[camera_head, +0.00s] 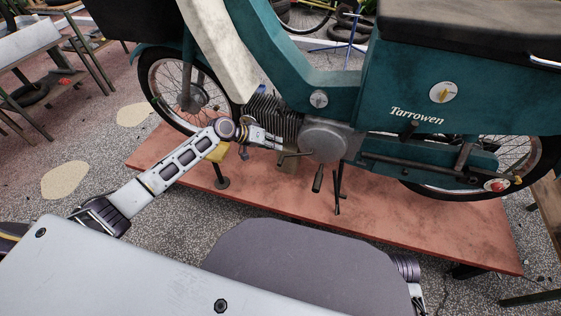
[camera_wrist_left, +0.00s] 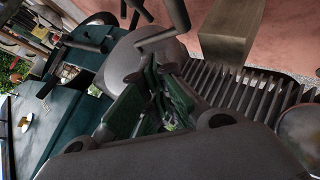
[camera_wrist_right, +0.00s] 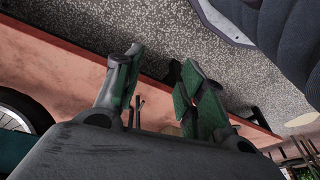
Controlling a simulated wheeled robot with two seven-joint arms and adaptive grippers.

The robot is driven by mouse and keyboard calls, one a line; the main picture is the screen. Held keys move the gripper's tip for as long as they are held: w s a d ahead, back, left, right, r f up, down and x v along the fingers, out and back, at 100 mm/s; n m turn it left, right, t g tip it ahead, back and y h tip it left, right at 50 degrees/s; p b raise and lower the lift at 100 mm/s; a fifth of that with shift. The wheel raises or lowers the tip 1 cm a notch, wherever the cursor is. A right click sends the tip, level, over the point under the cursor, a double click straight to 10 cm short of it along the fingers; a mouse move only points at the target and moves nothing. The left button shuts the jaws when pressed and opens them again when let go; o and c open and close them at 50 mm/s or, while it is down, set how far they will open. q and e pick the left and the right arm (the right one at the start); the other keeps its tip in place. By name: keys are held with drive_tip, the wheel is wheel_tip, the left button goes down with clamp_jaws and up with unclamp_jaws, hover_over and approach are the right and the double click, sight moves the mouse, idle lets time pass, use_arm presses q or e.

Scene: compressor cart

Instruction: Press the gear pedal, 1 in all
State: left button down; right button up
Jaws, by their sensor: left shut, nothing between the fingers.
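The teal moped (camera_head: 330,85) stands on a red platform, with a round grey engine cover (camera_head: 325,142) low on its near side. The gear pedal (camera_head: 293,154) looks like a thin bent lever just left of that cover. My left gripper (camera_head: 277,143) is shut and empty, with its fingertips close above the pedal; I cannot tell whether they touch. In the left wrist view the shut left fingers (camera_wrist_left: 163,85) point at the engine cover, with a lever beyond them. My right gripper (camera_wrist_right: 158,75) is open and empty, over the platform edge and speckled floor.
The finned engine cylinder (camera_head: 272,112) is close beside my left gripper. A black pedal (camera_head: 318,179) and stand legs (camera_head: 338,190) hang below the cover. The red platform (camera_head: 420,230) is bare at front right. Benches stand at left and right.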

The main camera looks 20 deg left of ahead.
use_arm(q)
drive_tip(key=shift+d+f+b, duration=0.15)
drive_tip(key=shift+f+b, duration=0.2)
drive_tip(key=shift+f, duration=0.45)
drive_tip(key=shift+d+f+b, duration=0.15)
drive_tip(key=shift+f+b, duration=0.2)
drive_tip(key=shift+f, duration=0.4)
use_arm(e)
drive_tip(key=shift+a+r, duration=0.2)
drive_tip(key=shift+r, duration=0.9)
use_arm(q)
drive_tip(key=shift+d+f, duration=0.1)
drive_tip(key=shift+f, duration=0.3)
use_arm(e)
drive_tip(key=shift+w+t, duration=0.15)
drive_tip(key=shift+t, duration=0.15)
